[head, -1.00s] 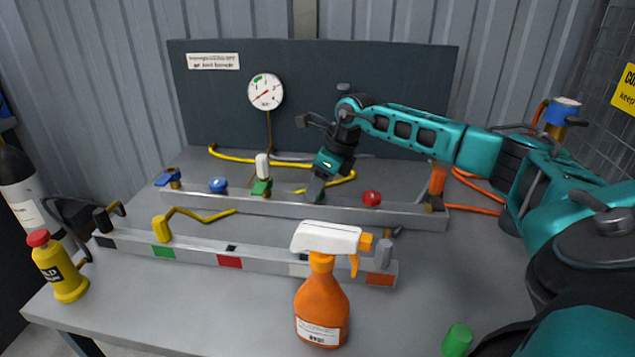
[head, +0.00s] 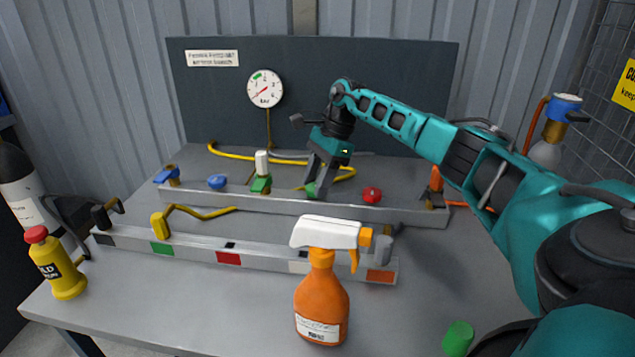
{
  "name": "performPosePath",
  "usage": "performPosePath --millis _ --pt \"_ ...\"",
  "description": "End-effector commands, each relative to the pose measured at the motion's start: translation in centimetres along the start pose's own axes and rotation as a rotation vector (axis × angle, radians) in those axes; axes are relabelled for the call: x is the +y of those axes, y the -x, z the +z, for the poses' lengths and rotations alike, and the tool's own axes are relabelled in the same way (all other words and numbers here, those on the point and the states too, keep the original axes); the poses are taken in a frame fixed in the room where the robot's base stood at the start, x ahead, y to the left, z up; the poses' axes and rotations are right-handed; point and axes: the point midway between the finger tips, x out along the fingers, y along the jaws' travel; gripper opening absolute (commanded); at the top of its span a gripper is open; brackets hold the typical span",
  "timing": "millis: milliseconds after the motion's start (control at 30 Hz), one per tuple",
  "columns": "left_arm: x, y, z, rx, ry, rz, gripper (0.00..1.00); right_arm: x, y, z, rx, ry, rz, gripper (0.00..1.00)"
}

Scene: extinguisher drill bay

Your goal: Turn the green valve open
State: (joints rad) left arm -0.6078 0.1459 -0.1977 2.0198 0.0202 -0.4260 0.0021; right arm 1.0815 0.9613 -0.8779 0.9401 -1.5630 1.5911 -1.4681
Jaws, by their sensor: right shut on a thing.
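My right gripper (head: 316,185) reaches down from its arm to the rear rail on the bench. Its fingers are shut on the green valve (head: 310,188), a small green knob on the rail, mostly hidden by the fingers. How far the knob is turned cannot be told. Left of it on the same rail stands another green fitting (head: 261,184) with a white upright top. My left gripper is not in view.
The rear rail (head: 410,212) also carries a blue knob (head: 217,181) and a red knob (head: 372,194). An orange spray bottle (head: 322,300) stands in front of the front rail (head: 195,252). A yellow bottle (head: 58,270) stands front left, a green cylinder (head: 458,338) front right.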

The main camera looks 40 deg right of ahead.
Motion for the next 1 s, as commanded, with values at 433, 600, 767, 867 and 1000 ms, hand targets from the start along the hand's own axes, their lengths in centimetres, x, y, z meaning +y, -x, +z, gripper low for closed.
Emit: performPosePath --millis 433,600,767,867,1000 --pt "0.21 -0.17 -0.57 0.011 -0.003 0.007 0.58 -0.12 0.06 0.02 0.002 0.11 0.043 0.13" --pt "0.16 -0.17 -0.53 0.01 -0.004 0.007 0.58 -0.12 0.07 0.01 0.002 0.115 0.044 0.13" --pt "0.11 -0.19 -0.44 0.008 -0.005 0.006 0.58 -0.12 0.08 0.01 0.002 0.114 0.044 0.13" --pt "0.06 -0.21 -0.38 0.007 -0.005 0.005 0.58 -0.12 0.07 0.01 0.002 0.114 0.044 0.48" --pt "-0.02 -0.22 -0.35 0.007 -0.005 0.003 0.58 -0.11 0.06 0.0 0.002 0.113 0.044 0.61"
